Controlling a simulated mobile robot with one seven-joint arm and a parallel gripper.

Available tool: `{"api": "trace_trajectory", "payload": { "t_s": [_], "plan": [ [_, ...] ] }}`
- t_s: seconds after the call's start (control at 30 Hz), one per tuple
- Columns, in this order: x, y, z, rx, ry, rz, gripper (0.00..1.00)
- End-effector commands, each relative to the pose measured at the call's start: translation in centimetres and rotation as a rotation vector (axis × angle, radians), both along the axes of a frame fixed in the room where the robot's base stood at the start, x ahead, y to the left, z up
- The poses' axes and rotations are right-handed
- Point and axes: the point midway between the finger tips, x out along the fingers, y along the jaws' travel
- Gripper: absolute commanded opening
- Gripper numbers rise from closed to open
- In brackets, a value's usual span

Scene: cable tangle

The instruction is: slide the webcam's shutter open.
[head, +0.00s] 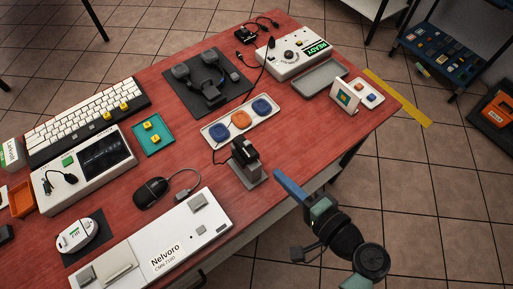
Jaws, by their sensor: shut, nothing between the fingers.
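The small dark device that looks like the webcam (244,150) stands on a grey stand (248,175) near the front edge of the red table. A cable runs from its left side. Its shutter is too small to make out. My gripper (280,175) is to the right of the webcam and a little lower in the picture, by the table's front edge. Its fingers are shut and empty, apart from the webcam.
A white Nelvoro box (190,215) lies left of the webcam at the table's front. A tray with blue and orange round pieces (221,132) lies behind it. A black mouse (151,192) with a grey cable is farther left. Bare red tabletop (305,125) lies to the webcam's right.

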Motion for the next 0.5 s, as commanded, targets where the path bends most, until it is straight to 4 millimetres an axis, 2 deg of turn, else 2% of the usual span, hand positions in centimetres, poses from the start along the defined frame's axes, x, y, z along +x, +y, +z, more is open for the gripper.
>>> {"api": "trace_trajectory", "payload": {
  "t_s": [0.3, 0.5],
  "plan": [
    [5.3, 3.9, -1.6, 0.001, -0.001, 0.003, 0.0],
    [7.3, 5.3, -1.7, 0.0, 0.0, 0.001, 0.0]
  ]
}}
